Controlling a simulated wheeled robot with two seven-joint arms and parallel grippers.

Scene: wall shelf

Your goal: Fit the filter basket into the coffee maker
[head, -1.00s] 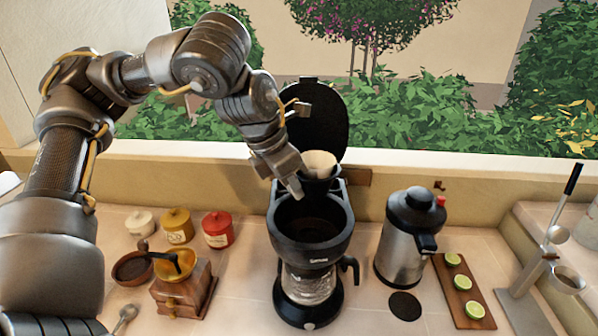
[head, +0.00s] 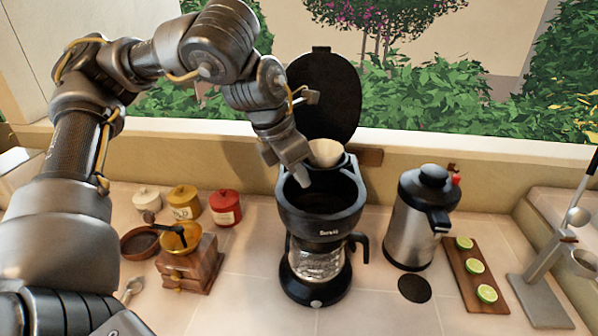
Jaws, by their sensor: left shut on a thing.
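The black coffee maker (head: 321,222) stands upright on the counter with its lid (head: 326,88) raised and its top chamber open. A glass carafe (head: 317,264) sits in its lower part. The filter basket (head: 328,163), dark with a pale paper filter (head: 326,151) in it, is at the back of the chamber's opening, in front of the lid. My left gripper (head: 304,182) comes in from the left and is shut on the basket's near left side. The fingertips and the basket's underside are partly hidden, so I cannot tell whether the basket touches the machine. My right gripper is out of view.
A steel kettle (head: 411,222) and a board (head: 470,272) with lime slices stand to the right. A wooden grinder (head: 190,267) and canisters, the red one (head: 225,208) nearest, stand to the left. The counter in front is mostly clear.

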